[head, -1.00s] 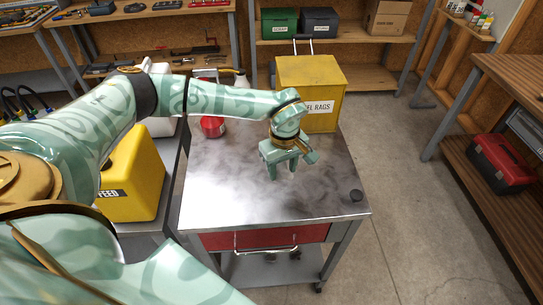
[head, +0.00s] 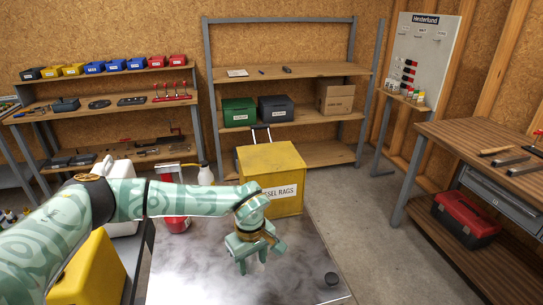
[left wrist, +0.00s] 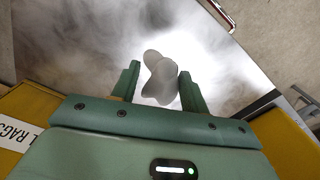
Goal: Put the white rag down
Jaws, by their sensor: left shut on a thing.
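My left gripper (head: 250,264) is above the shiny metal bench top (head: 195,285), in front of the yellow rags box. In the left wrist view my left gripper (left wrist: 160,72) is shut on a pale grey-white lump, the white rag (left wrist: 160,82). The rag sits between the two green fingers, over the bright reflection on the metal. In the head view the rag is mostly hidden by the fingers. I cannot tell whether it touches the bench top. My right gripper is not in view.
The metal around the gripper is clear.

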